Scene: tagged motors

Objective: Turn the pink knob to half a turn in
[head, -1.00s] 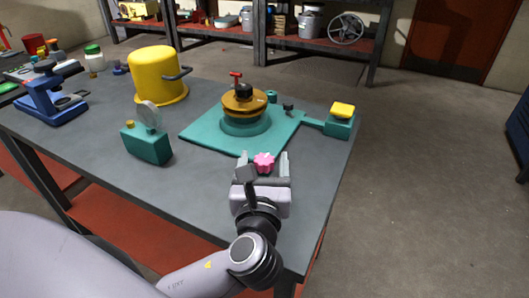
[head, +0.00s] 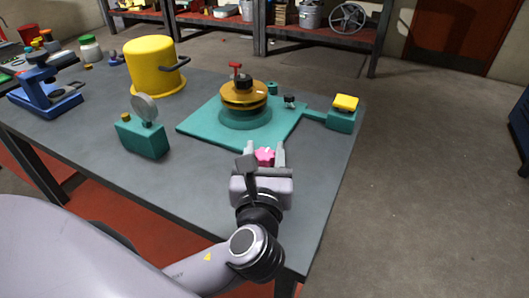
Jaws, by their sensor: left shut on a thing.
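The pink knob (head: 265,156) is lobed and sits at the front edge of the teal base plate (head: 205,126). My left gripper (head: 264,158) is at the knob, with one finger on each side of it, and is shut on it. The gripper body hides the near side of the knob and what it is mounted on. A brass-coloured round part (head: 244,97) with a black top and a red handle (head: 235,70) stands on the plate behind the knob. My right gripper is not in view.
A teal box with a round dial (head: 141,137) stands left of the plate. A yellow pot (head: 151,68) is behind it. A yellow-topped teal block (head: 344,112) joins the plate at right. A blue device (head: 45,96) is far left. The grey table (head: 90,135) is clear in front.

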